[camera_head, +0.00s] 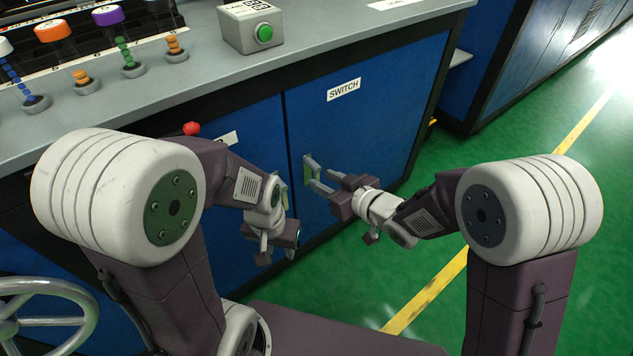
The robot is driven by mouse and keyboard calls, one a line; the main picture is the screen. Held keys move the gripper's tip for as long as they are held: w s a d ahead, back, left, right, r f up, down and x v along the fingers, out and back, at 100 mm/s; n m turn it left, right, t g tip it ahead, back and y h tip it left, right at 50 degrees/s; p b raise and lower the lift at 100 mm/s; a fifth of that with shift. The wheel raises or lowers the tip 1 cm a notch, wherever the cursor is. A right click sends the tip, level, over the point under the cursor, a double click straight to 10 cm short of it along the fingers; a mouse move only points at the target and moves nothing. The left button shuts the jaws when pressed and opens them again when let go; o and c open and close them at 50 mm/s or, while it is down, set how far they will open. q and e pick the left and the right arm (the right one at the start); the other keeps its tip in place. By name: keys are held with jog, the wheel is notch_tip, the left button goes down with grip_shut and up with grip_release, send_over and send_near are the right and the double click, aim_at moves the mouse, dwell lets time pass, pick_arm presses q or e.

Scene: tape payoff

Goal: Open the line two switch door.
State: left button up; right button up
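The blue door (375,115) labelled SWITCH (343,90) is on the cabinet front and looks flush and shut. A small pale-green handle (307,170) sits near its left edge. My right gripper (314,174) is at this handle, its two grey fingers visibly apart, one higher and one lower. Whether they touch the handle I cannot tell. My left gripper (287,230) is lower and to the left, in front of the neighbouring blue door (262,125). Its fingers are not clear. A pale-green handle part (281,188) shows just above it.
The grey worktop (330,45) above carries a box with a green button (264,33) and several coloured reels. A red knob (191,128) is under its edge. A handwheel (45,320) is at lower left. Green floor (450,190) to the right is clear.

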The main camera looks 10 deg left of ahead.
aim_at(318, 177)
jog(key=b+x, duration=0.1)
jog(key=x, duration=0.2)
jog(key=shift+f, duration=0.25)
jog(key=shift+w+a, duration=0.35)
jog(key=shift+a, duration=0.1)
grip_shut()
dwell(0.8)
